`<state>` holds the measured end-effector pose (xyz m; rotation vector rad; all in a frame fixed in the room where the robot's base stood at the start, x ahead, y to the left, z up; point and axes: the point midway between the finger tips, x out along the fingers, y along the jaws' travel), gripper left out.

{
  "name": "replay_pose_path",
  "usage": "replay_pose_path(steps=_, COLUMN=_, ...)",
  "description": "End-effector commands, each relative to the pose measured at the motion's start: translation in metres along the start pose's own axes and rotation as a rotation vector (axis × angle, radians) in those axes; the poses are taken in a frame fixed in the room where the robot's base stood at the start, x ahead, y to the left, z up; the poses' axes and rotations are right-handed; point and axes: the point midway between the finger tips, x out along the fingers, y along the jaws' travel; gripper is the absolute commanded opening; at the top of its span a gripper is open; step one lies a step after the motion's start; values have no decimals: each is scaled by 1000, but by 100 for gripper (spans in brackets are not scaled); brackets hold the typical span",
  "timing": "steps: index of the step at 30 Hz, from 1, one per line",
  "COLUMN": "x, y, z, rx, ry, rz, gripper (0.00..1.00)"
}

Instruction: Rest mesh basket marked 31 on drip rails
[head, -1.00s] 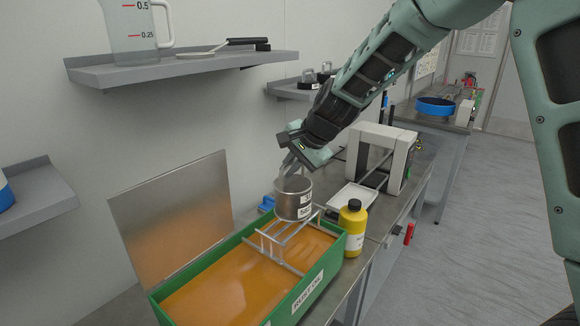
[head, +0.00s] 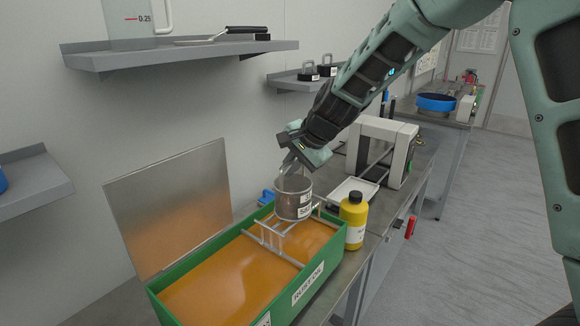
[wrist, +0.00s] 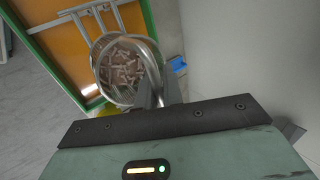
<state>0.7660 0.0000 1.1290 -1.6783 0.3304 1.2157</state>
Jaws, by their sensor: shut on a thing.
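The mesh basket (head: 293,204) is a grey metal cylinder with white labels, whose number is too small to read. My gripper (head: 291,164) is shut on its upper part. In the wrist view the basket (wrist: 103,68) holds several small brownish pieces, and my gripper (wrist: 158,98) is at its rim. The drip rails (head: 268,240) are pale metal bars across the green tank (head: 242,232) of orange liquid. The basket is over the far end of the rails; whether it touches them I cannot tell.
A yellow bottle (head: 354,218) stands close to the tank's right far corner. A white tray (head: 354,190) and a grey-white frame device (head: 385,145) are behind it. The tank's raised metal lid (head: 170,205) stands along the left. A wall shelf (head: 180,54) hangs above.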

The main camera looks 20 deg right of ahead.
Motion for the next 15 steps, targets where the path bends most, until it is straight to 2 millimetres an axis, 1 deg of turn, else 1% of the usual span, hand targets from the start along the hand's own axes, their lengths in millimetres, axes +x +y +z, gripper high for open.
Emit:
replay_pose_path(steps=1, x=-1, y=-1, z=0, rx=-1, ry=1, rz=-2, gripper=17)
replay_pose_path(steps=3, x=-1, y=-1, z=0, rx=-1, ry=1, rz=-2, gripper=34)
replay_pose_path(steps=11, x=0, y=1, z=0, rx=0, ry=-1, rz=1, gripper=34)
replay_pose_path(steps=15, x=-8, y=0, z=0, rx=-2, ry=2, rz=-1, gripper=34)
